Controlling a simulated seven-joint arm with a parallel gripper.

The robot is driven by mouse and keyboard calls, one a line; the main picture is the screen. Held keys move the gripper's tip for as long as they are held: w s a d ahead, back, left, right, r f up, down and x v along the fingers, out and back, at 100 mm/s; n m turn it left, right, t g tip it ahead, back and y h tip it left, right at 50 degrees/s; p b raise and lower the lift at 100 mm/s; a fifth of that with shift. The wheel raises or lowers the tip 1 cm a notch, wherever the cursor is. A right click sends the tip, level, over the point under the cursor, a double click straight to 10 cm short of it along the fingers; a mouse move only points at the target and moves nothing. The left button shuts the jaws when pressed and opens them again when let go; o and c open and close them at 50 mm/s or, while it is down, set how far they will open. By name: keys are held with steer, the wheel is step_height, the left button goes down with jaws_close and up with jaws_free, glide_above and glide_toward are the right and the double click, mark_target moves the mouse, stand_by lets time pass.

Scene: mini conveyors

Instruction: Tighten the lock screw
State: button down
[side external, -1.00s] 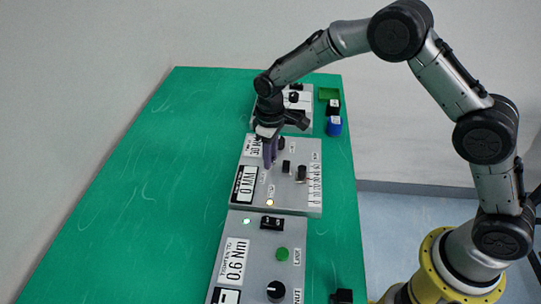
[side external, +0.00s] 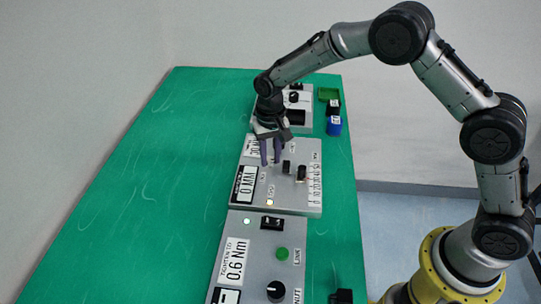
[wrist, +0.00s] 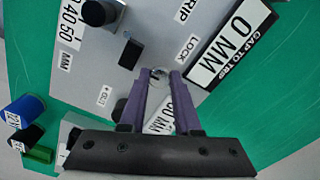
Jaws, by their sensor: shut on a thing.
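The lock screw (wrist: 160,72) is a small, round, pale metal head on the grey panel (wrist: 160,30), near the LOCK label (wrist: 187,50). My gripper (wrist: 160,76) points down at the panel, its purple fingertips shut on the screw's two sides. In the side view my gripper (side external: 270,161) stands over the upper left of the middle panel (side external: 300,208); the screw is too small to make out there. The display (wrist: 228,40) reads 0 MM under the heading GAP TO TRIP. The fingers partly cover a white MM label.
A black knob (side external: 301,172) and a small black block (side external: 286,167) stand right of my gripper. Another panel (side external: 258,250) reads 0.6 Nm. The left mat is clear.

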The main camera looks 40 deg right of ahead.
mark_target(271, 159)
steer(key=shift+r+m, duration=0.1)
steer(key=shift+m, duration=0.3)
steer(key=c, duration=0.6)
jaws_free()
step_height(271, 159, up, 14)
steer(key=shift+f, duration=0.1)
stand_by(0.3)
